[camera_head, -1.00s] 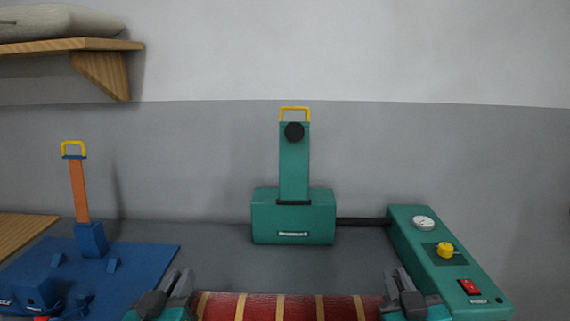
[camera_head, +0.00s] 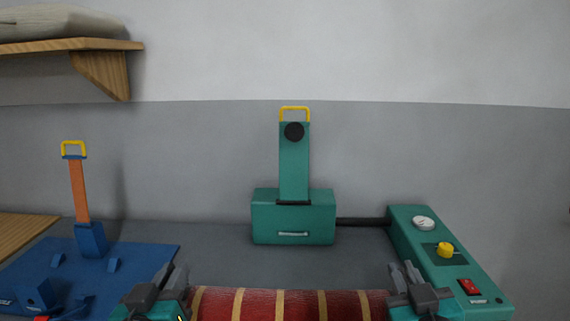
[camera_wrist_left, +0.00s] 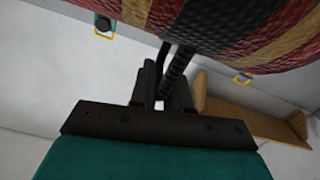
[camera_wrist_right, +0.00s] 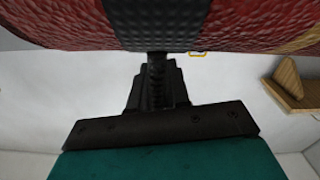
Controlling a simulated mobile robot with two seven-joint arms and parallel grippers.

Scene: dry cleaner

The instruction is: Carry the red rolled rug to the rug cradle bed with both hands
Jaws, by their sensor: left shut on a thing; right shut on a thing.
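The red rolled rug (camera_head: 262,304) with tan stripes lies level across the bottom of the head view, its lower part cut off by the frame. My left gripper (camera_head: 175,276) is at its left end and my right gripper (camera_head: 402,276) at its right end. In the left wrist view the rug (camera_wrist_left: 210,30) is close above the fingers (camera_wrist_left: 163,90), which are shut on a dark strap or handle. In the right wrist view the fingers (camera_wrist_right: 157,80) are shut below a black band on the rug (camera_wrist_right: 60,25). I cannot make out the cradle bed in these views.
A green press-like machine (camera_head: 293,225) with a yellow handle stands behind the rug. A green control box (camera_head: 440,250) with a gauge, yellow knob and red switch is at right. A blue plate device (camera_head: 130,255) with an orange lever is at left. A wooden shelf (camera_head: 60,46) hangs upper left.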

